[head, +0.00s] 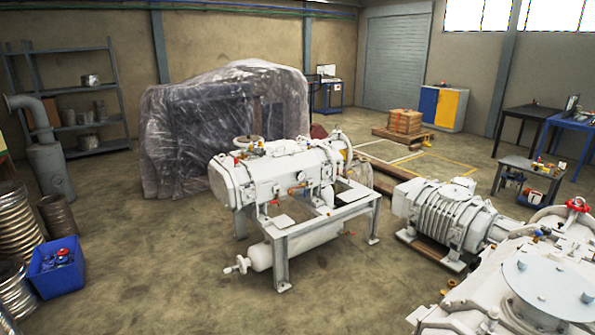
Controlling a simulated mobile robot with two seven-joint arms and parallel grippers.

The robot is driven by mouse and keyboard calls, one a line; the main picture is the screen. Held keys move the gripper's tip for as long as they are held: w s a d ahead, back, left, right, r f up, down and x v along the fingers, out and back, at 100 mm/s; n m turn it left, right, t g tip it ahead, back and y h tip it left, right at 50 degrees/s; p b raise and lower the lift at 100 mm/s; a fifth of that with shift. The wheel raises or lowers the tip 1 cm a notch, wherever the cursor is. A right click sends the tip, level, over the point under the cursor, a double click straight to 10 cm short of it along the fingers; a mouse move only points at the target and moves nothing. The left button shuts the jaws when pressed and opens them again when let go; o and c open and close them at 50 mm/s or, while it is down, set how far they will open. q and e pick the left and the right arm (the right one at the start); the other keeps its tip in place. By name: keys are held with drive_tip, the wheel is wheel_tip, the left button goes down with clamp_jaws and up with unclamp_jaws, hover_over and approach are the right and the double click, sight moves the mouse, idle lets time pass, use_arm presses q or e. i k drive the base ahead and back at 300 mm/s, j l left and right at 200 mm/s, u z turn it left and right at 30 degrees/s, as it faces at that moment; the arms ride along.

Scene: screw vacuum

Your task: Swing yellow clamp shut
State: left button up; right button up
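I cannot make out a yellow clamp for certain. Small yellow parts (449,284) show at the left edge of the large white machine (545,275) at the front right, too small to tell their shape. A yellowish round flange (346,148) sits at the far end of the white vacuum pump (280,175) on a grey steel frame in the middle. Neither of my grippers is in view.
A white ribbed pump (440,205) lies on wooden beams at centre right. A plastic-wrapped machine (225,125) stands behind. A blue crate (57,268) and hose coils (15,220) are at the left. Tables (530,165) stand at the right. Floor at front centre is clear.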

sight(258, 150)
drive_tip(key=i+j+u, duration=0.1)
drive_tip(key=i, duration=0.3)
drive_tip(key=i+j+u, duration=0.1)
drive_tip(key=i+j, duration=0.2)
drive_tip(key=i, duration=0.15)
drive_tip(key=i+j+u, duration=0.1)
drive_tip(key=i, duration=0.35)
drive_tip(key=i+j+z, duration=0.2)
drive_tip(key=i+j, duration=1.6)
drive_tip(key=i, duration=0.1)
